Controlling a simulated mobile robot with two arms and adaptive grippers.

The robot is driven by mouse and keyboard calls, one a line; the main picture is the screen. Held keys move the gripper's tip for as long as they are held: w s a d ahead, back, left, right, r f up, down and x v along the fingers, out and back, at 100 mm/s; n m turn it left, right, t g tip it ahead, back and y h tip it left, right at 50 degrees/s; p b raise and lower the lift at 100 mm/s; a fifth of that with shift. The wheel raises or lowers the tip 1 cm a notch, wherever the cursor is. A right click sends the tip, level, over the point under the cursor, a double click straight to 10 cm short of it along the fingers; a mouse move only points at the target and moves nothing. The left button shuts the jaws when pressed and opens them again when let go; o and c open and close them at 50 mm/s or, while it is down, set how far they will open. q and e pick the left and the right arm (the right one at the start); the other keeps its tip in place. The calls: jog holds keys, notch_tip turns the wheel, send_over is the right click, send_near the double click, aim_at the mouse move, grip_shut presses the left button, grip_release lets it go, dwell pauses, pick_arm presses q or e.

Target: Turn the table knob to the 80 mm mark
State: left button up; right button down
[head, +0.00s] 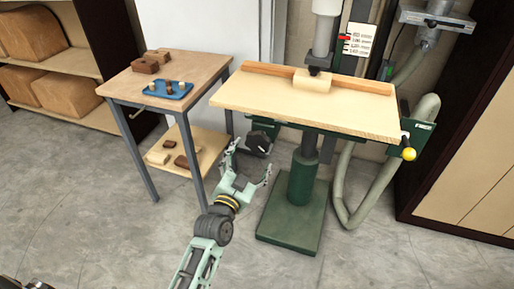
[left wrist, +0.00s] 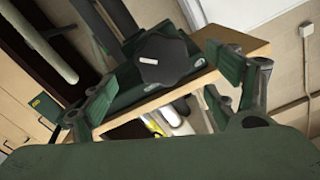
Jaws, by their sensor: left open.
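The black lobed table knob (head: 257,143) sits under the front left part of the wooden-topped machine table (head: 290,100). My left gripper (head: 252,168) is open just below and in front of it. In the left wrist view the knob (left wrist: 164,60) shows between and beyond the spread green fingers (left wrist: 160,85); I see no clear contact. A white scale card (head: 359,40) with several marks hangs behind the table, and a red pointer (head: 344,37) is near its upper marks. The exact reading is too small to tell. My right gripper is not in view.
A green column (head: 302,180) on a base plate (head: 291,225) stands right of my gripper. A side table (head: 190,72) with a blue tray (head: 167,90) stands to the left. A yellow ball handle (head: 408,154) and a grey hose (head: 349,200) are at the right. The front floor is clear.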

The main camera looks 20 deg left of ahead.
aim_at(257, 146)
pick_arm(q)
jog(key=shift+w+a+m, duration=0.1)
jog(key=shift+w+m, duration=0.35)
jog(key=shift+m, duration=0.15)
jog(key=w, duration=0.7)
jog(key=shift+w+f, duration=0.1)
jog(key=c, duration=1.1)
jog(key=shift+n+p, duration=0.45)
jog(key=shift+n, duration=0.65)
